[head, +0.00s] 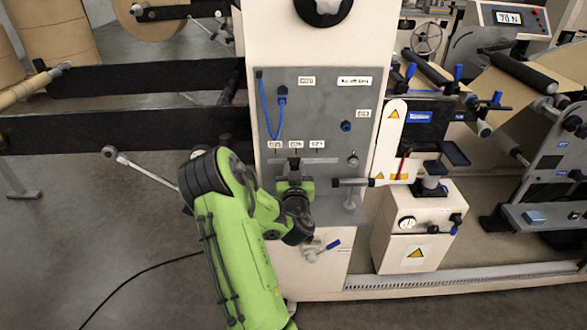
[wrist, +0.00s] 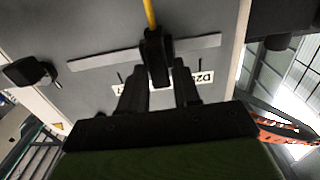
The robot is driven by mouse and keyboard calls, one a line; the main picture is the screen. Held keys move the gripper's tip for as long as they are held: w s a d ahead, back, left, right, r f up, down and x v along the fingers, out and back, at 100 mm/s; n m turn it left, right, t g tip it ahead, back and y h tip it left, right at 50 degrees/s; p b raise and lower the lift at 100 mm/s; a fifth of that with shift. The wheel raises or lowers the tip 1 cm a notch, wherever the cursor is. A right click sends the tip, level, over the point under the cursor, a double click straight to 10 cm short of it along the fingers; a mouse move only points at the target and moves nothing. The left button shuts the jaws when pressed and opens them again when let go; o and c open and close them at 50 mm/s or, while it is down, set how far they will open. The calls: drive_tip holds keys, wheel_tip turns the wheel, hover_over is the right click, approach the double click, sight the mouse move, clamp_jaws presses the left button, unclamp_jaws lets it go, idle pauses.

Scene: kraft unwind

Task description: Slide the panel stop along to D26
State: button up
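The panel stop (wrist: 157,50) is a small black block on a pale metal rail (wrist: 95,58), seen close in the wrist view with a yellow rod running up from it. In the head view the rail (head: 320,160) lies below the D25 (head: 275,144), D26 (head: 296,144) and D27 (head: 317,144) labels. My gripper (wrist: 160,75) has its two black fingers apart, on either side of the stop. I see a gap at one finger. The stop and fingers hide the middle label in the wrist view, and my gripper largely hides the stop in the head view.
A black knob (wrist: 30,72) shows beside the rail's end. A blue cable loop (head: 268,110) hangs above the labels. A dark horizontal handle (head: 352,182) stands right of my gripper, and a blue-handled valve (head: 330,245) is below.

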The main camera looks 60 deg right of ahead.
clamp_jaws()
drive_tip(key=shift+r, duration=0.1)
drive_tip(key=shift+s+d+p, duration=0.15)
drive_tip(key=shift+s+p, duration=0.15)
drive_tip(key=shift+p, duration=0.15)
drive_tip(key=shift+o, duration=1.6)
unclamp_jaws()
drive_tip(key=shift+w, duration=0.1)
